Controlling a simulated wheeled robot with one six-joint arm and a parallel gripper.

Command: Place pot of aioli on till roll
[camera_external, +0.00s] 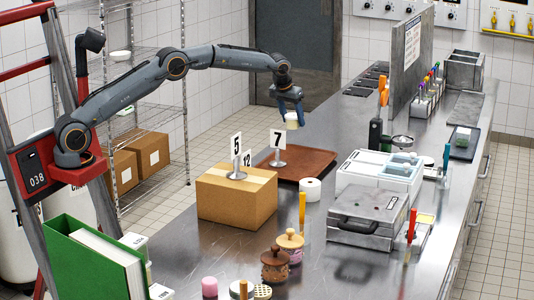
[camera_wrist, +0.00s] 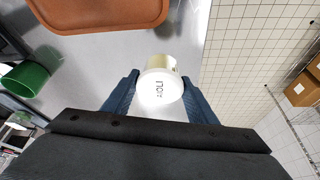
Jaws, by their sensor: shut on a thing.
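The pot of aioli (camera_external: 292,121) is a small white and cream tub. The two blue fingers (camera_wrist: 158,92) stand on either side of the pot in the wrist view. The till roll (camera_external: 310,190) is a white roll standing on the counter, right of the cardboard box and in front of the brown tray. The gripper is well behind and above it.
A brown tray (camera_external: 321,158) lies on the counter, with number sign 7 (camera_external: 278,139) at its left end. A cardboard box (camera_external: 226,205) bears more number signs. A grey press (camera_external: 366,222) and white tubs (camera_external: 376,168) stand right of the roll. An orange-handled tool (camera_external: 302,211) stands in front of it.

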